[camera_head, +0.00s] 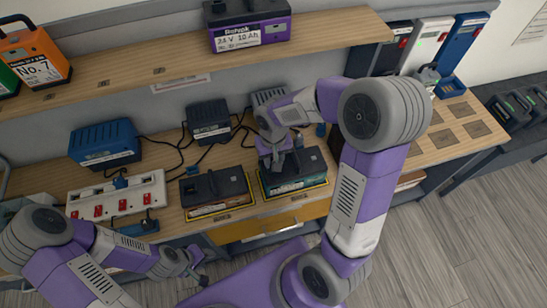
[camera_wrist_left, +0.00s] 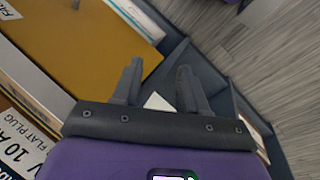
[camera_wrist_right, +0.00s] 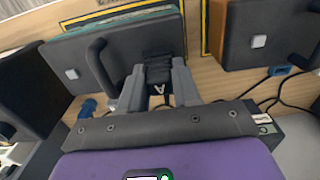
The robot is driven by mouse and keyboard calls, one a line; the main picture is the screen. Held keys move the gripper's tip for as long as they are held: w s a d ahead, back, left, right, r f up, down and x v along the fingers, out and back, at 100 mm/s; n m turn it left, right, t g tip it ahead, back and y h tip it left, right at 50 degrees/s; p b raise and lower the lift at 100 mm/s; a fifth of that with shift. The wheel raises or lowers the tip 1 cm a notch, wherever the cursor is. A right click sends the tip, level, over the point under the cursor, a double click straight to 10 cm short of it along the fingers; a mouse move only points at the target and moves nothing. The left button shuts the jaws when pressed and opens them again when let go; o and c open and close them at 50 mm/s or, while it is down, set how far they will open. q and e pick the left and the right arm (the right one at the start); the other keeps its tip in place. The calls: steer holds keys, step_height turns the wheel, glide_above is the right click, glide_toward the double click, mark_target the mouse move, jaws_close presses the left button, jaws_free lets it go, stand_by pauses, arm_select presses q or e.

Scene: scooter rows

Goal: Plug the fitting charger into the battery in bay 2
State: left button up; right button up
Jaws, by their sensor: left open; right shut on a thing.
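Two dark batteries sit in yellow-outlined bays on the bench: one on the left (camera_head: 215,187) and one with a green label on the right (camera_head: 305,165). I cannot read which bay is number 2. My right gripper (camera_wrist_right: 158,90) is shut on a small black plug (camera_wrist_right: 160,66) at the green-labelled battery, beside its handle (camera_wrist_right: 100,66). I cannot tell whether the plug is seated. Chargers stand behind: a blue one (camera_head: 104,143), a dark one (camera_head: 208,120) and another (camera_head: 268,96), partly hidden by my right arm. My left gripper (camera_wrist_left: 158,88) is open and empty before the bench.
A white power strip (camera_head: 115,196) with red switches lies at the left, and black cables run among the chargers. Blue plugs lie on the bench, one (camera_wrist_right: 88,108) near my right gripper. A yellow drawer (camera_head: 250,226) is below. The shelf (camera_head: 130,75) overhangs the bench.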

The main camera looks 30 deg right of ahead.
steer(key=shift+f, duration=0.25)
steer(key=o, duration=1.1)
step_height(320, 180, up, 8)
steer(key=shift+f+p, duration=0.15)
steer(key=shift+p, duration=0.6)
